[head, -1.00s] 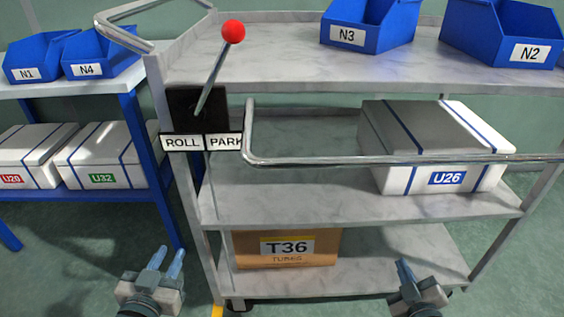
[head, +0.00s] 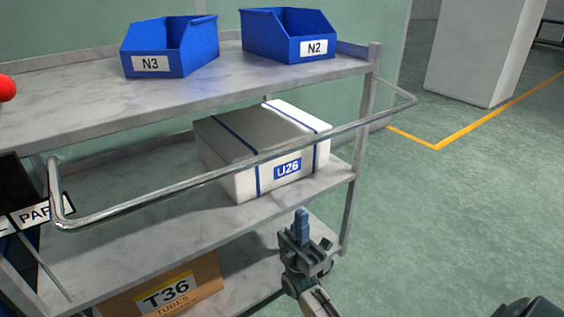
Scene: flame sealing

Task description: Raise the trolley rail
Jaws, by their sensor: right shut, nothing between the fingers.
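The trolley rail (head: 215,176) is a shiny metal bar with bent ends. It crosses the front of the trolley at about middle-shelf height, in front of the white box U26 (head: 285,193), and its right end sticks out past the right post. My right gripper (head: 301,216) is shut and empty, its fingers pointing up. In the picture it is below the rail, in front of the lower part of the trolley, apart from the rail. My left gripper is out of view. The red lever knob (head: 6,88) and the PARK label (head: 38,213) are cut off at the left edge.
Blue bins N3 (head: 172,50) and N2 (head: 292,36) stand on the top shelf (head: 90,95). A cardboard box T36 (head: 160,298) sits on the bottom shelf. The green floor (head: 450,220) to the right is clear, with a yellow line and a pale pillar (head: 478,50) behind.

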